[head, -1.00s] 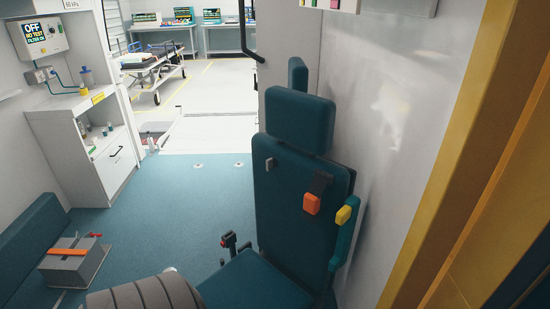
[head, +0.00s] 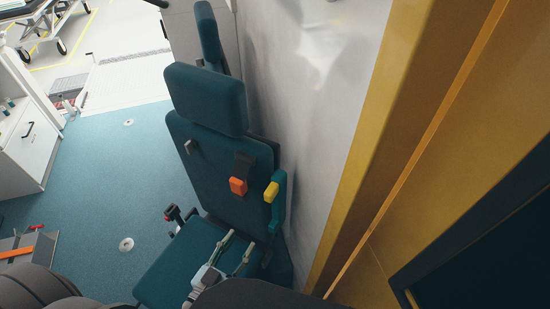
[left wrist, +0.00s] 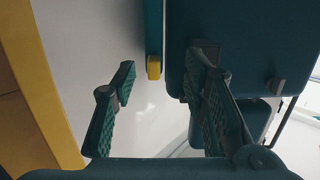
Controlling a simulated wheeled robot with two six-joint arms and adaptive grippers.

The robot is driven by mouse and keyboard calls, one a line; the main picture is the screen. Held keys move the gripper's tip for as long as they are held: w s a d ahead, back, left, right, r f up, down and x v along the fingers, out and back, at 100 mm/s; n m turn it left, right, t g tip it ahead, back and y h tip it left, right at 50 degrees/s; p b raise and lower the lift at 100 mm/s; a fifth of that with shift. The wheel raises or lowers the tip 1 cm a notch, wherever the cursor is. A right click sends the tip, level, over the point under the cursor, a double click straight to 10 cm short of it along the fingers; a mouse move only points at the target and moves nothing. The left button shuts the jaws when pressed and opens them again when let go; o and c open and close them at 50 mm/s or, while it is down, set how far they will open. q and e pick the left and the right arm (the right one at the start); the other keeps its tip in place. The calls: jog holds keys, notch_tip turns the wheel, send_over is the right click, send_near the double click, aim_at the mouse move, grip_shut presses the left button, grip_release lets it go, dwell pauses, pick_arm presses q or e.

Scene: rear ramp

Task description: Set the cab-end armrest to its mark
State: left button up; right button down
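A teal armrest (head: 279,215) with a yellow end (head: 271,192) stands upright along the right side of the seat backrest (head: 215,170). In the left wrist view the armrest (left wrist: 153,28) and its yellow end (left wrist: 154,67) show beyond the gap between my fingers. My left gripper (head: 239,243) is above the seat cushion, below and left of the armrest in the head view. Its fingers (left wrist: 160,80) are spread apart with nothing between them, and they look clear of the armrest. I cannot make out a mark. My right gripper is not in view.
An orange block (head: 238,186) hangs on the backrest front. A pale wall (head: 310,100) and yellow pillar (head: 365,130) stand close at the right. The blue floor (head: 100,190) is open at the left.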

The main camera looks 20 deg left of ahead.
pick_arm(q)
jog(key=t, duration=0.1)
send_near(267, 199)
jog(key=shift+h, duration=0.3)
jog(key=w, duration=0.4)
jog(key=shift+w+d+r, duration=0.15)
jog(key=shift+d+r, duration=0.2)
jog(key=w, duration=0.4)
jog(key=shift+w+d+f, duration=0.25)
jog(key=shift+d+f, duration=0.1)
jog(key=shift+f, duration=0.05)
jog(key=shift+w+d+f, duration=0.1)
jog(key=shift+w+f, duration=0.05)
jog(key=shift+w, duration=0.4)
jog(key=shift+w+d+f, duration=0.1)
jog(key=shift+w, duration=0.45)
jog(key=shift+s+r, duration=0.2)
jog(key=shift+s, duration=0.1)
jog(key=shift+s+a+r, duration=0.1)
jog(key=shift+s, duration=0.1)
jog(key=shift+c, duration=0.4)
jog(key=c, duration=0.6)
grip_shut()
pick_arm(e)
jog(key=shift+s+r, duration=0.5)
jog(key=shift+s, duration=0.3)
